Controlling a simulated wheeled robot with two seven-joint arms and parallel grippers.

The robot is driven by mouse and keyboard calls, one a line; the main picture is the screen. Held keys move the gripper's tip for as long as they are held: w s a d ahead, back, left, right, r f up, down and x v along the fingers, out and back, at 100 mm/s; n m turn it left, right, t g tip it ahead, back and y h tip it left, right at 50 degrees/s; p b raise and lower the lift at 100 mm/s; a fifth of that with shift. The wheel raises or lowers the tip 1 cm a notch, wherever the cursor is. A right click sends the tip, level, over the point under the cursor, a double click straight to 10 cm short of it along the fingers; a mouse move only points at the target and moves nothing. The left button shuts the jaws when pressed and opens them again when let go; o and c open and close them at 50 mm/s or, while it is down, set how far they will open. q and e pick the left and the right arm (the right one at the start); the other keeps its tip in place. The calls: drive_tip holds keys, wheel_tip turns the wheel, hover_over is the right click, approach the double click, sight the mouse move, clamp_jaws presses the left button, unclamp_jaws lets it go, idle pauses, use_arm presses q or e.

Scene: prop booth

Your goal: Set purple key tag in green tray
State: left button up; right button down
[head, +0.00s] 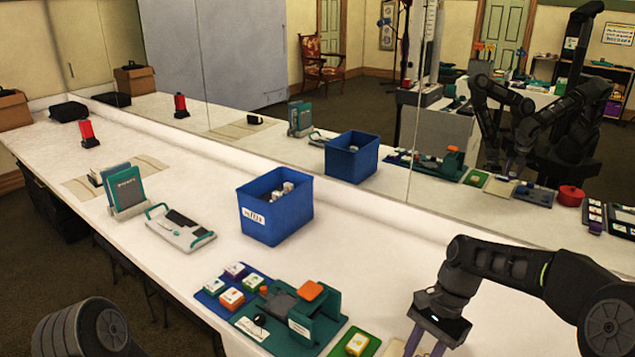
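The purple key tag (236,271) appears to be the small purple-sided block with a white top at the back of a blue tray (206,299), among other coloured tags. A green tray (371,348) lies at the bottom edge, partly cut off, with a yellow-sided, white-topped tag (357,344) on it. My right gripper (426,350) points down just right of the green tray, its fingers apart with nothing visible between them; the fingertips are cut off by the frame. My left arm shows only at the lower left; its gripper is out of frame.
A dark green stand (318,312) with an orange block (310,290) stands between the two trays. A blue bin (270,226), a clipboard-like device (180,230) and a green upright item (125,188) stand farther back. A mirror behind the counter repeats these things.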

drive_tip(key=shift+s+a+f, duration=0.1)
drive_tip(key=shift+a+f, duration=0.1)
drive_tip(key=shift+a, duration=0.35)
drive_tip(key=n+g+h, duration=0.1)
drive_tip(key=n, duration=0.3)
drive_tip(key=shift+a, duration=0.1)
drive_tip(key=shift+n+h, duration=0.3)
drive_tip(key=shift+n, duration=0.2)
